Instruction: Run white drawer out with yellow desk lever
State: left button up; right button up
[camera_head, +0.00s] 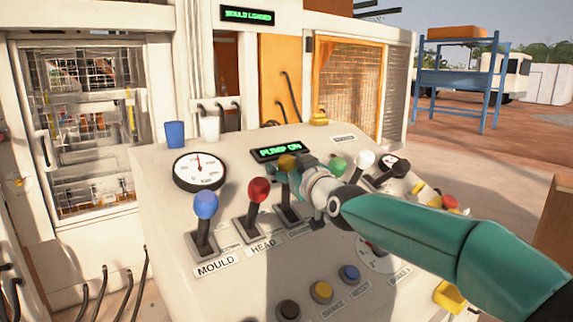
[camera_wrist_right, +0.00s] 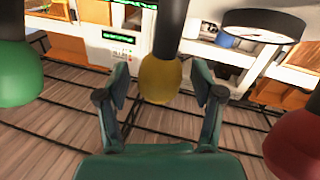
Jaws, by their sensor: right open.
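The yellow desk lever (camera_head: 287,162) stands in the row on the sloping white desk, between the red and green levers. My right gripper (camera_head: 298,174) is at its knob and partly covers the lever in the head view. In the right wrist view, the yellow knob (camera_wrist_right: 158,80) lies between the two spread fingers of my right gripper (camera_wrist_right: 161,88). Gaps show on both sides of the knob, so the fingers are apart from it. I cannot pick out the white drawer for certain. My left gripper is not in view.
A blue lever (camera_head: 205,205) and a red lever (camera_head: 258,190) stand left of the yellow one. A green lever (camera_head: 337,164) and a white lever (camera_head: 362,160) stand close on the right. The pump sign (camera_head: 280,152) reads PUMP ON.

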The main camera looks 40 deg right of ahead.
jog(key=shift+w+d, duration=0.1)
jog(key=shift+w, duration=0.1)
grip_shut()
jog(key=s+t+b, duration=0.1)
jog(key=b, duration=0.5)
jog(key=s+f+t+h+b, duration=0.1)
jog(key=s+b, duration=0.1)
jog(key=b, duration=0.4)
jog(key=s+m+t+b, duration=0.1)
jog(key=s+b, duration=0.1)
jog(key=b, duration=0.4)
jog(key=shift+a+f+t+h+b, duration=0.25)
jog(key=shift+a+t+h+b, duration=0.05)
jog(key=shift+a+t, duration=0.1)
grip_release()
jog(key=shift+s+r, duration=0.1)
